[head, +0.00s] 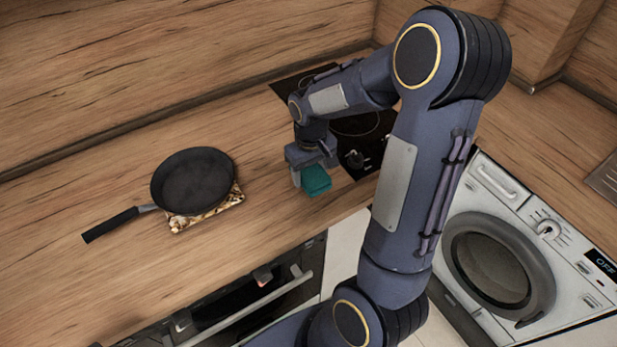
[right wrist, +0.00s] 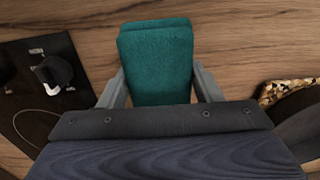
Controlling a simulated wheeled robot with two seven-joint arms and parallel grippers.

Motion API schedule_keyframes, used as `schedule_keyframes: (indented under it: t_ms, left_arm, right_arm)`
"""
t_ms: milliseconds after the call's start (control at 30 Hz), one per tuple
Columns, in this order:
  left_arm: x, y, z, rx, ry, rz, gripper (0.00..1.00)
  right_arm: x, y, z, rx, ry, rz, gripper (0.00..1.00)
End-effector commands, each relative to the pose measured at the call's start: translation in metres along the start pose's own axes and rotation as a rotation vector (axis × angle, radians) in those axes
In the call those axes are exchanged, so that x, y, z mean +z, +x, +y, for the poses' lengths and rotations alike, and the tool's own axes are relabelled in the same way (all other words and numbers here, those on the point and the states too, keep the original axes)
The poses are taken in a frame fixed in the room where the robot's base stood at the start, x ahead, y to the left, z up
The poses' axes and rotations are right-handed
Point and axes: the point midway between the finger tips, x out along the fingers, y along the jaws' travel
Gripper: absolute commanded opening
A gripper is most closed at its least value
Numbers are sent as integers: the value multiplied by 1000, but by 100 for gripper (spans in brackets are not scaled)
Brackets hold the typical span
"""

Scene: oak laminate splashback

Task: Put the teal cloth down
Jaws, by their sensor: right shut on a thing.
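The teal cloth (head: 316,180) is a small folded block at the right gripper, near the front edge of the worktop. My right gripper (head: 312,172) is shut on it. In the right wrist view the cloth (right wrist: 157,60) sits between the two grey fingers (right wrist: 158,88), its folded layers showing at the far end. Wood worktop lies beneath it; I cannot tell whether the cloth touches the surface. My left gripper is not in view.
A black frying pan (head: 192,181) rests on a patterned mat (head: 208,217) to the left. A black hob (head: 357,124) with a knob (head: 354,160) is just right of the gripper, partly hidden by my arm. Bare worktop (head: 262,190) lies between pan and cloth.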

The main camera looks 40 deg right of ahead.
Motion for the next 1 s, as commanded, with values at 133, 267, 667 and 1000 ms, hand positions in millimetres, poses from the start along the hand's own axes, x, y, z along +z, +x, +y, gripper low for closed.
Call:
schedule_keyframes:
  t_ms: [133,267,667,1000]
  left_arm:
    - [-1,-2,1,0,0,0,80]
    - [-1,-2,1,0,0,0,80]
    - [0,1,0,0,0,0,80]
    - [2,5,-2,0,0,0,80]
  right_arm:
    - [-5,18,-2,0,1,-5,29]
    - [-5,34,-2,0,0,-3,29]
    - [-5,41,-2,0,0,1,29]
    - [-3,48,-2,-1,0,-5,75]
